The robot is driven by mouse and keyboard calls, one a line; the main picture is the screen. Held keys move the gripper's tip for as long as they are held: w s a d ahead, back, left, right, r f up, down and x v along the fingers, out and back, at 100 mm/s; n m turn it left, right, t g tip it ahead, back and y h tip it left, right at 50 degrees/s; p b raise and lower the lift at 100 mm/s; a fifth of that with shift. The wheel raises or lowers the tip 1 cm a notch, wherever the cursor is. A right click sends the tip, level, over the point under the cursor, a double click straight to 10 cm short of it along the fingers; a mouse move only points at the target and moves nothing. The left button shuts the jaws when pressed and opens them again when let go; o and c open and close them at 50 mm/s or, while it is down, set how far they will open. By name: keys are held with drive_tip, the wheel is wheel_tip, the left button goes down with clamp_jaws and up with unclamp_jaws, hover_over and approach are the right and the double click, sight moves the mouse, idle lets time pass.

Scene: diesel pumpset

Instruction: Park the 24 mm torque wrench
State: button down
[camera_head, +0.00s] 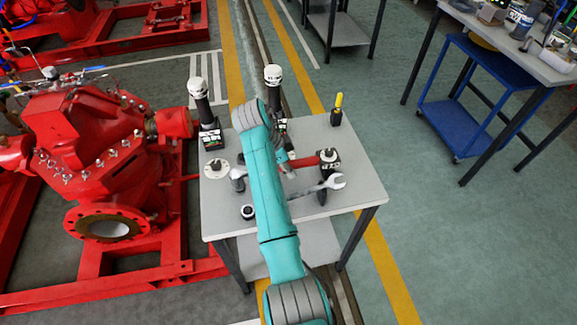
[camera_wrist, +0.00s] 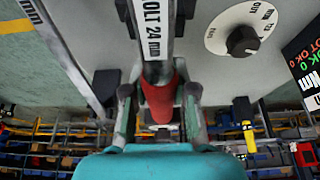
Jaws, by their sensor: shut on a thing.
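In the wrist view my gripper (camera_wrist: 159,92) is shut on the red handle (camera_wrist: 160,100) of a tool. A grey shaft rises from the handle, beside a strip lettered "BOLT 24 mm", so I take it as the torque wrench. In the head view a red bar (camera_head: 304,162) shows just right of my gripper (camera_head: 286,164), over the grey table. My arm hides part of the gripper and tool there.
A red pump (camera_head: 85,150) stands left.

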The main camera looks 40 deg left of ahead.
drive_tip(key=shift+f, duration=0.85)
drive_tip(key=c, duration=0.8)
unclamp_jaws()
drive_tip(key=shift+c, duration=0.2)
drive_tip(key=shift+f, duration=0.1)
drive_tip(key=v, duration=0.7)
drive_tip(key=shift+a+r, duration=0.1)
drive_tip(key=shift+r, duration=0.2)
